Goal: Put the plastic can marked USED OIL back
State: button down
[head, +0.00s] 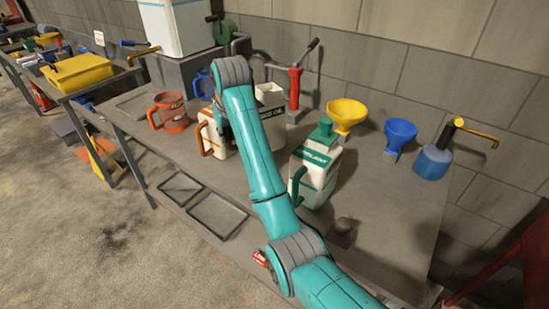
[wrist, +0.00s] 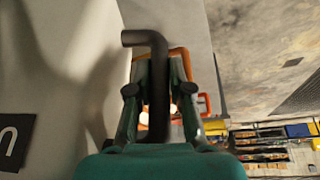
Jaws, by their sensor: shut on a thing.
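An orange handle (head: 205,141) shows to the left of my arm. My gripper (head: 221,116) is shut on the can, mostly hidden in the head view. In the wrist view, a dark bent tube runs between the fingers of my gripper (wrist: 156,82), with orange behind it; the exact part gripped is unclear. A black label (wrist: 14,142) shows on the pale surface at left. I cannot tell whether the can touches the bench.
A white and teal can (head: 316,172) stands right of my arm. An orange jug (head: 169,112) is at left. Yellow (head: 346,114) and blue (head: 400,134) funnels, a blue oiler (head: 433,161) and a red pump (head: 295,88) stand behind. Empty frames (head: 218,213) lie at the front edge.

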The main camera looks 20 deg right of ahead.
jog(key=shift+w+d+f, duration=0.1)
jog(key=shift+w+d, duration=0.1)
jog(key=shift+d, duration=0.1)
jog(key=shift+d+f, duration=0.15)
jog(key=shift+f, duration=4.75)
jog(key=c, duration=1.1)
grip_release()
jog(key=shift+f, duration=0.1)
jog(key=shift+o, duration=0.2)
